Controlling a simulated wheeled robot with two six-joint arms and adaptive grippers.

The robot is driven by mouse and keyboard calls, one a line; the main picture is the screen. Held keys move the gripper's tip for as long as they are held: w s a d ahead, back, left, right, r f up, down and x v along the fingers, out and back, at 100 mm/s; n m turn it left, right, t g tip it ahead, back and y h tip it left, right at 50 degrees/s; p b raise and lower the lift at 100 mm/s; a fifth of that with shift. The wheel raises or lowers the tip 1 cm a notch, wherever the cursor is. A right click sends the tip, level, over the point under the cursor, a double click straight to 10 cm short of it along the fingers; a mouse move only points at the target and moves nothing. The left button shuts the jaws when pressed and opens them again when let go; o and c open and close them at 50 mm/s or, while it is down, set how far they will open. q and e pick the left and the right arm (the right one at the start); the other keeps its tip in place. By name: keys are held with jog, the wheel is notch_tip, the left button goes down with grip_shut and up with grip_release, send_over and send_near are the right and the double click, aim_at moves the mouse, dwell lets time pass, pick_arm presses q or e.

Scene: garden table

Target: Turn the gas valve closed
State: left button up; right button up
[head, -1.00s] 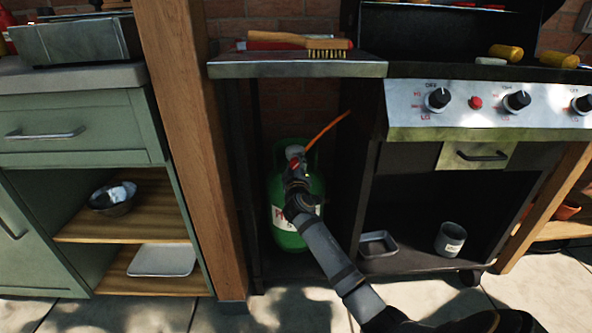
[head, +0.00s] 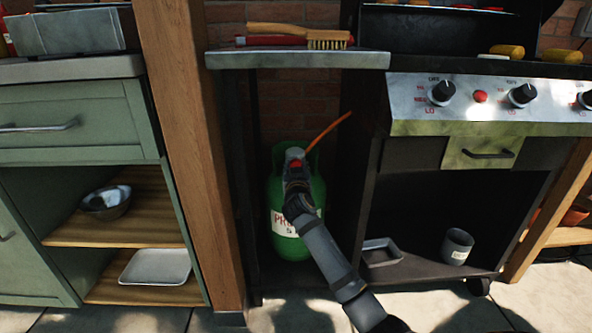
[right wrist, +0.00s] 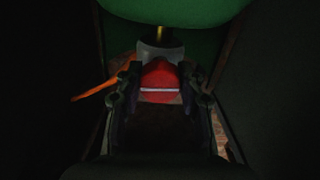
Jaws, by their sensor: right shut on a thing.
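The green propane bottle (head: 313,190) stands upright in the narrow bay under the grill's side shelf. Its top also shows in the right wrist view (right wrist: 175,20). The red gas valve knob (right wrist: 160,85) has a pale line across it and sits between the two fingers of my right gripper (right wrist: 158,92). In the head view my right gripper (head: 295,165) is at the top of the bottle, shut on the knob, and hides most of it. An orange hose (head: 330,128) runs up to the right from the valve. My left gripper is not in view.
A wooden post (head: 190,150) and the dark grill cabinet wall (head: 360,150) close in the bay on both sides. The side shelf (head: 300,60), with a brush (head: 300,35) on it, hangs above. A tray (head: 382,252) and a grey cup (head: 457,246) stand in the cabinet.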

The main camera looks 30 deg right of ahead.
jog(key=shift+m, duration=0.3)
jog(key=o, duration=1.2)
jog(key=shift+s+a, duration=0.1)
jog(key=shift+s, duration=0.05)
jog(key=v, duration=1.1)
jog(key=shift+s+a, duration=0.25)
jog(key=shift+s, duration=0.05)
